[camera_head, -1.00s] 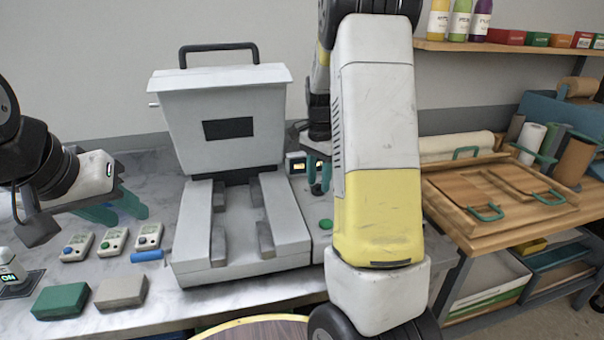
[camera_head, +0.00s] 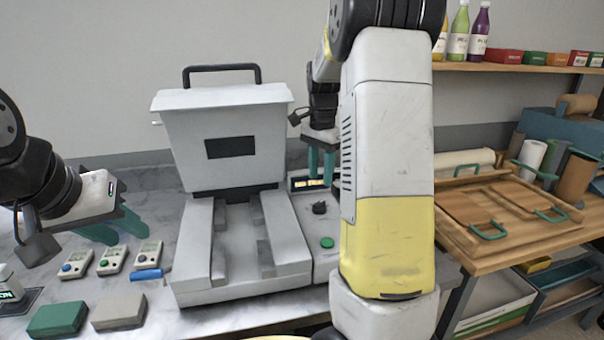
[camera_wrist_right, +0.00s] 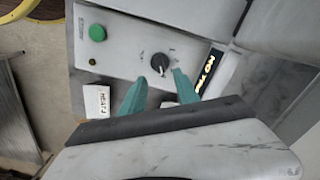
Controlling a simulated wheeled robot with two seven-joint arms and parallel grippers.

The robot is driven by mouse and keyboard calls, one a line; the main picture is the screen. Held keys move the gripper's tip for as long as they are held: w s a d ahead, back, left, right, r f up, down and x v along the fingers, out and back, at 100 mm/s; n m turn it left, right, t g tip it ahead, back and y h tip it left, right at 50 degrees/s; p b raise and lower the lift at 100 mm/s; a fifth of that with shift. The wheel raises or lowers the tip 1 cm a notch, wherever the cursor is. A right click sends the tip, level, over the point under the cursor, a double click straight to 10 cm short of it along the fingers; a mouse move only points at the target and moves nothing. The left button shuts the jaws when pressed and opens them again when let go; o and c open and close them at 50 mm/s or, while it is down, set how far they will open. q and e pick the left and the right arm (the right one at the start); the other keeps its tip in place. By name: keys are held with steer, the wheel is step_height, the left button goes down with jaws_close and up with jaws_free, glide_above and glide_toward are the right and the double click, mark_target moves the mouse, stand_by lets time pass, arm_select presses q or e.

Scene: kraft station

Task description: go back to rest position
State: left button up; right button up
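My left gripper (camera_head: 112,226) is at the left, above the marble counter, with its teal fingers spread apart and nothing between them. My right gripper (camera_head: 321,166) hangs at the machine's right side, behind my right forearm, its teal fingers pointing down. In the right wrist view its two fingers (camera_wrist_right: 158,91) are apart and empty, above the control panel (camera_wrist_right: 127,52). The black knob (camera_wrist_right: 159,63) lies just beyond the fingertips, with no visible grip on it. In the head view the knob (camera_head: 319,208) is clear below the right fingers.
The grey press machine (camera_head: 215,130) stands open on the counter. Several small handheld devices (camera_head: 112,260), a blue cylinder (camera_head: 147,274) and green (camera_head: 57,319) and grey (camera_head: 118,312) blocks lie at its left. A wooden bench (camera_head: 520,260) with trays is at right.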

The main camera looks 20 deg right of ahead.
steer(key=s+a+r+n+t, duration=0.2)
steer(key=s+a+n, duration=0.2)
steer(key=s, duration=0.3)
steer(key=s+a+r+n+t+y, duration=0.1)
steer(key=s+a+r+n+t, duration=0.1)
steer(key=s, duration=0.6)
steer(key=s+a+r+n+t+y, duration=0.1)
steer(key=s+a+r+n+t, duration=0.1)
steer(key=s+a+n, duration=0.4)
steer(key=shift+s+a+r+n, duration=0.3)
steer(key=shift+s+r+n, duration=0.4)
steer(key=shift+s, duration=0.4)
steer(key=shift+d, duration=0.15)
